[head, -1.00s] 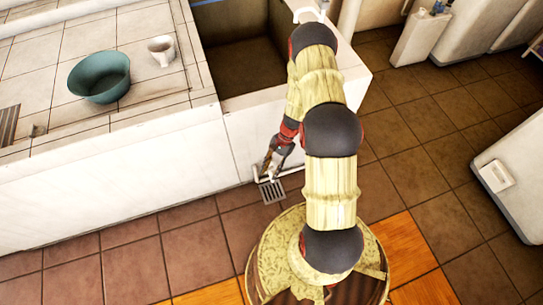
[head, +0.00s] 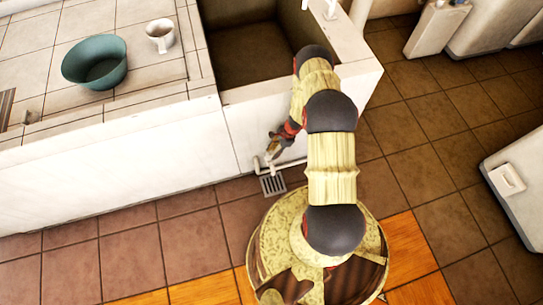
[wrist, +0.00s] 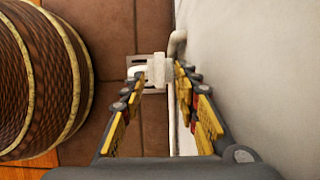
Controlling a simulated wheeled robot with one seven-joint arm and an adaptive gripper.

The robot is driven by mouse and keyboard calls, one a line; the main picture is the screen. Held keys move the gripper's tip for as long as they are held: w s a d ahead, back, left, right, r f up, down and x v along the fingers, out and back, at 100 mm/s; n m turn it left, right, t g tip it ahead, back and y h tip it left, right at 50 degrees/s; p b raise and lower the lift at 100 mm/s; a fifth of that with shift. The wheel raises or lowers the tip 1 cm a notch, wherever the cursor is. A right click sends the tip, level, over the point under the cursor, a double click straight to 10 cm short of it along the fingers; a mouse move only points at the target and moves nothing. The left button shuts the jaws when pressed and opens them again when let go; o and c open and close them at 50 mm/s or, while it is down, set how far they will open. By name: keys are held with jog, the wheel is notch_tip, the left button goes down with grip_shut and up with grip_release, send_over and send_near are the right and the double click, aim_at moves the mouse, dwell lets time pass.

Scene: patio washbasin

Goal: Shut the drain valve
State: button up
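The drain valve shows in the wrist view as a white fitting (wrist: 157,72) on a white pipe (wrist: 177,43) low along the basin wall. In the head view the white pipe (head: 258,164) runs at the wall's foot, partly behind my gripper (head: 273,151). My gripper points down at the fitting from above. In the wrist view its two fingers (wrist: 159,77) are spread, with the fitting between or just beyond their tips. Contact cannot be told. The handle's position is not clear.
A floor drain grate (head: 273,185) lies just below the pipe. The white basin wall (head: 130,165) stands close beside my gripper. A woven round object (wrist: 40,80) fills the wrist view's left.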

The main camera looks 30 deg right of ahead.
aim_at(270, 157)
jog(key=shift+b+x, duration=0.5)
jog(key=shift+x, duration=1.3)
jog(key=shift+c, duration=0.4)
grip_shut()
